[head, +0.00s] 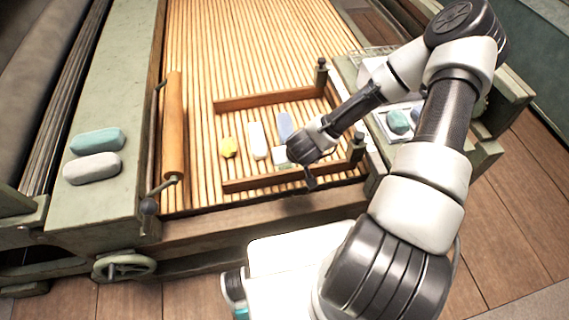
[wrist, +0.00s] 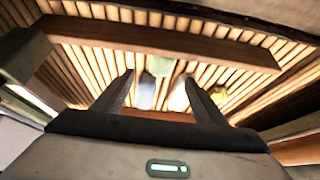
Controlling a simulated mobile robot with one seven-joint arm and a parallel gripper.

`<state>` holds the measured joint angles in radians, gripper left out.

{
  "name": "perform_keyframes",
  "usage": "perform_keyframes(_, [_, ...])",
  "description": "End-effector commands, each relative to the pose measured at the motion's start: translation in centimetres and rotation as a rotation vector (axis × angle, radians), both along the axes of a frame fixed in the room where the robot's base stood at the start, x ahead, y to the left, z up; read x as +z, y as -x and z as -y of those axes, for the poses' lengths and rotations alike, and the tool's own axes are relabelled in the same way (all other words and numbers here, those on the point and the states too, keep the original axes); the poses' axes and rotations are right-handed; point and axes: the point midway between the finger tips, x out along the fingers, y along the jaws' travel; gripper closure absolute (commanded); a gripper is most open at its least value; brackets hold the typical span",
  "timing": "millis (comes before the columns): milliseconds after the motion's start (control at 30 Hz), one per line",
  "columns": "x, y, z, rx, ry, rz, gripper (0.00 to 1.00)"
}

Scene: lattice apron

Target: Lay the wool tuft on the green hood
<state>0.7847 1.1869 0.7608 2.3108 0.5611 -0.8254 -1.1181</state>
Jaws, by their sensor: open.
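Several soft-looking pieces lie on the slatted wooden apron: a yellow lump (head: 228,147), a white oblong piece (head: 258,140) and a blue piece (head: 286,125). I cannot tell which is the wool tuft. The broad green panel at the left, seemingly the green hood (head: 112,75), carries a teal pad (head: 97,140) and a grey-white pad (head: 92,168). My gripper (head: 309,178) is over the apron, right of the pieces.
Wooden rails (head: 265,100) border the pieces on the apron. A wooden roller (head: 174,125) with a crank stands between apron and green panel. At the right, a tray (head: 381,124) holds a teal lump (head: 398,122). The upper apron is clear.

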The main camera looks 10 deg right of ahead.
Motion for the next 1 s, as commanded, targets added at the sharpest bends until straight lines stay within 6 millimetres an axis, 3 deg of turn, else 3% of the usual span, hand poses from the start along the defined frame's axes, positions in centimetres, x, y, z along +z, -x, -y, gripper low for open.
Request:
perform_keyframes(33, [-1.4,-0.5,0.0,-0.005,-0.004,-0.001,0.35])
perform_keyframes(133, [-2.9,-1.4,-0.1,-0.004,-0.006,-0.002,0.35])
perform_keyframes(433, [-4.8,-2.7,-0.1,-0.001,-0.002,0.000,0.35])
perform_keyframes(700, [-8.1,-4.7,-0.5,-0.003,-0.003,-0.001,0.35])
perform_keyframes(1000, [-8.5,-5.3,-0.4,0.000,0.000,0.000,0.35])
